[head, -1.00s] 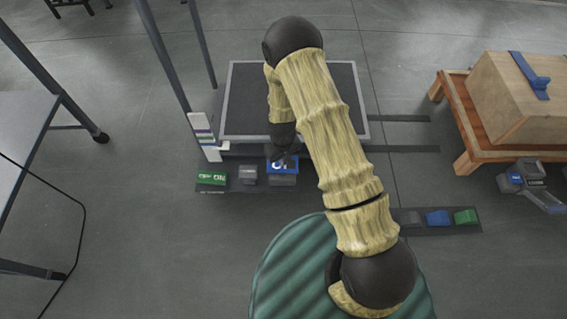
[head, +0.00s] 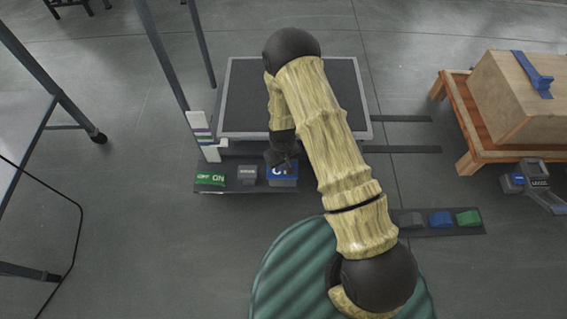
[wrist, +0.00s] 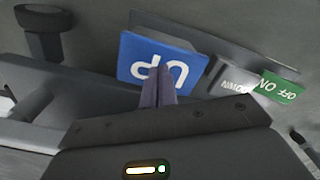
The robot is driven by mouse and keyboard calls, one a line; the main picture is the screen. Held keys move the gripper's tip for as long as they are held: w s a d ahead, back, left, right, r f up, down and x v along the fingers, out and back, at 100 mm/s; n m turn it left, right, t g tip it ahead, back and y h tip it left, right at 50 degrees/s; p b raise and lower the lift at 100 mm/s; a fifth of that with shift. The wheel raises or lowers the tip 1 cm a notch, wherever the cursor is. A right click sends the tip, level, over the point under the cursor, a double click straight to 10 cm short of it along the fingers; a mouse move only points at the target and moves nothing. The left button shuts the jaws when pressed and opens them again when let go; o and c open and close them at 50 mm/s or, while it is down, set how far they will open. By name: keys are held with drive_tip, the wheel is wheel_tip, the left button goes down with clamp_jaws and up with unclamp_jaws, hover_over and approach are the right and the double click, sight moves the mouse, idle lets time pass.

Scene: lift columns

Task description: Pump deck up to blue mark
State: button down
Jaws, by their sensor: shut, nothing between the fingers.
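The deck (head: 300,95) is a dark platform with a pale rim, level beyond the pedals. A white marker plate (head: 199,123) with small blue and green bands stands at its left. A white pointer (head: 218,144) sits near the lower bands; its exact match to a band is too small to tell. My gripper (head: 284,160) is shut and empty, pointing down at the blue UP pedal (head: 284,178). The wrist view shows the fingers (wrist: 155,88) overlapping the lower edge of the UP pedal (wrist: 150,57); whether they touch cannot be told.
A grey DOWN pedal (head: 247,175) and green OFF/ON pedal (head: 210,179) sit left of UP. Another panel with grey, blue (head: 440,219) and green pedals lies right of my arm. A wooden table (head: 462,120) bears a box (head: 510,95). Grey table legs stand at left.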

drive_tip(key=shift+r+p, duration=3.05)
drive_tip(key=shift+r, duration=0.1)
drive_tip(key=shift+f, duration=0.2)
drive_tip(key=shift+f+b, duration=0.95)
drive_tip(key=shift+f, duration=0.5)
drive_tip(key=shift+r+p, duration=1.35)
drive_tip(key=shift+r, duration=0.2)
